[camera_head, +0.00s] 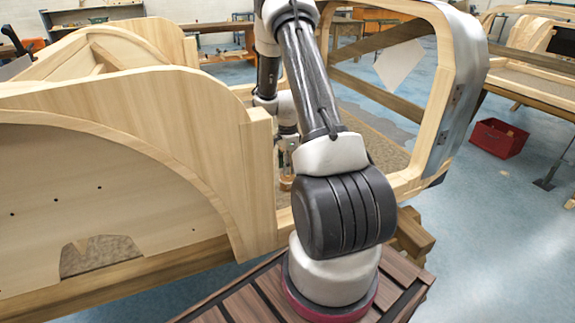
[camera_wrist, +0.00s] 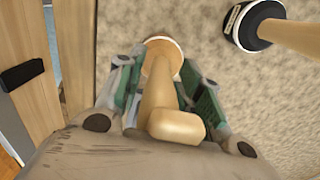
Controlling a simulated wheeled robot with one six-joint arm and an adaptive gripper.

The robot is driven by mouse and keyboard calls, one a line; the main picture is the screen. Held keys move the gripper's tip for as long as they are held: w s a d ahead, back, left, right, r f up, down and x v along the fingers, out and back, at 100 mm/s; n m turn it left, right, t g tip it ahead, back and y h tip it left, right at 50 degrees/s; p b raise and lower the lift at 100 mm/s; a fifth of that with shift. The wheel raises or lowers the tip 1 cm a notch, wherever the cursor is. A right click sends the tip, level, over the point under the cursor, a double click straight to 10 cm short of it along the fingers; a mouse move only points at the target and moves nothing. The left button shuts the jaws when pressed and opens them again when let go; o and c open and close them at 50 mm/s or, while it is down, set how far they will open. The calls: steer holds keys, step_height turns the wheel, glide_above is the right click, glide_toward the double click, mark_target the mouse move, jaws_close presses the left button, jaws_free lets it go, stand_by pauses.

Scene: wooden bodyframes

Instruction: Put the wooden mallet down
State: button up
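The wooden mallet (camera_wrist: 160,85) shows in the wrist view as a pale wooden handle between the fingers. A rounded wooden block is at its near end and a round end with a pale band at its far end. My gripper (camera_wrist: 160,75) has a green-sided finger close against each side of it and looks shut on it. In the head view my gripper (camera_head: 287,160) is inside the wooden bodyframe (camera_head: 265,190), partly hidden by its side panel and my arm. A small wooden part of the mallet (camera_head: 286,184) shows below it. Whether the mallet touches the floor panel is unclear.
Another tool with a black head (camera_wrist: 246,28) and wooden handle lies on the speckled floor panel (camera_wrist: 255,90), right of the gripper. A wooden frame post (camera_wrist: 75,50) stands close on the left. A red crate (camera_head: 498,138) is on the blue floor, far right.

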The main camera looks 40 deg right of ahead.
steer(key=shift+r, duration=0.1)
step_height(320, 180, up, 12)
steer(key=shift+f, duration=0.25)
steer(key=shift+r, duration=0.3)
steer(key=shift+s, duration=0.1)
stand_by(0.5)
